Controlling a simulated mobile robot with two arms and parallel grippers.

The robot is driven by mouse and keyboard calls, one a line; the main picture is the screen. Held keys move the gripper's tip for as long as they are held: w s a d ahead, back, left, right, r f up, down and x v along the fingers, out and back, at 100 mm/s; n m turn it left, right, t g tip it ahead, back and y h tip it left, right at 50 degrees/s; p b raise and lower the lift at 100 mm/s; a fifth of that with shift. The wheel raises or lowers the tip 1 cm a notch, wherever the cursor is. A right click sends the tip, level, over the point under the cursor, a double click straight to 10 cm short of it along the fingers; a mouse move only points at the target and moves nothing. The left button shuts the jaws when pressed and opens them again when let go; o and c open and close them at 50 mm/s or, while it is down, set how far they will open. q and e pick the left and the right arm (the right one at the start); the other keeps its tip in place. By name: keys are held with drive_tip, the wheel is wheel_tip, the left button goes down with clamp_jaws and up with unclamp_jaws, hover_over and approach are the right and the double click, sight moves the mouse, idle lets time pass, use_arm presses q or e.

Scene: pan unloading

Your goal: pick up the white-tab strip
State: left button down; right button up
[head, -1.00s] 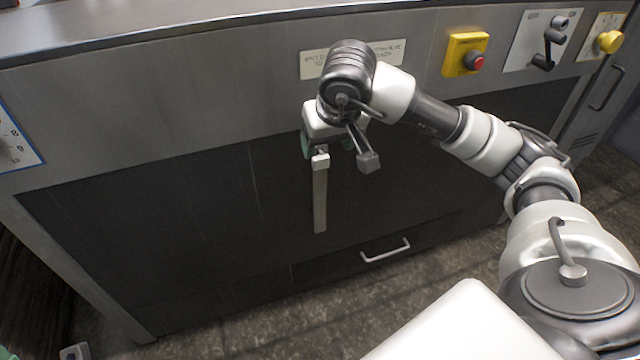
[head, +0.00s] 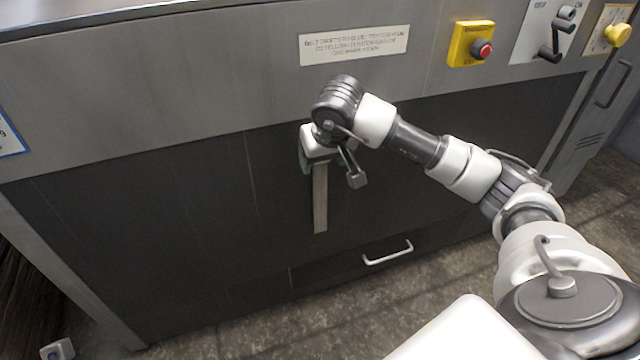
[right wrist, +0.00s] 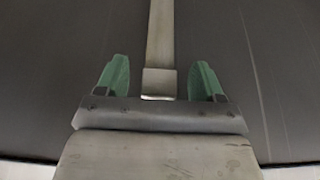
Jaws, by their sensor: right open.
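The strip (head: 320,200) is a narrow tan-grey length hanging down the front of the dark panel in the head view. My right gripper (head: 311,164) is at its upper end, hiding the top of the strip there. In the right wrist view the strip (right wrist: 160,40) runs in from the top edge, and its paler end tab (right wrist: 159,83) lies between the two green fingers of my right gripper (right wrist: 160,82). The fingers are open, with a gap on each side of the tab.
A sign (head: 354,46), a yellow box with a red button (head: 472,44) and black levers (head: 556,38) sit on the grey upper panel. A drawer handle (head: 388,252) is low on the dark front. Open floor (head: 260,335) lies below.

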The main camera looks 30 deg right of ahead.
drive_tip(key=shift+r, duration=0.15)
drive_tip(key=shift+c, duration=0.8)
drive_tip(key=c, duration=1.1)
